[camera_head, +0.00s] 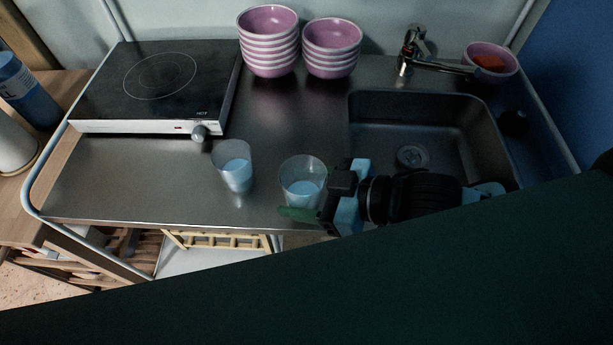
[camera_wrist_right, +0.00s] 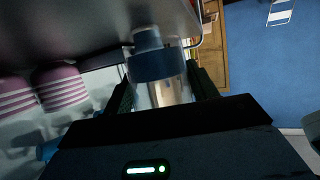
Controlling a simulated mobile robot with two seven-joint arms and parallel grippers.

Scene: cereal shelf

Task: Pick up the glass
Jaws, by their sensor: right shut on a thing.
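Two clear glasses with pale blue in them show in the head view. The right-hand glass (camera_head: 302,178) is near the front edge of the metal counter, between the fingers of my right gripper (camera_head: 314,196). My right gripper is shut on it, with one green finger along its near side. I cannot tell whether its base touches the counter. In the right wrist view this glass (camera_wrist_right: 163,92) sits between the two dark fingers (camera_wrist_right: 161,84). The other glass (camera_head: 232,168) stands upright to its left, apart from the gripper. My left gripper is not in view.
A black hotplate (camera_head: 155,80) is at the back left. Two stacks of pink bowls (camera_head: 268,42) (camera_head: 331,48) stand at the back. A sink (camera_head: 375,125) with a tap (camera_head: 412,50) is on the right. A pink bowl (camera_head: 480,55) sits behind it. The counter's left front is clear.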

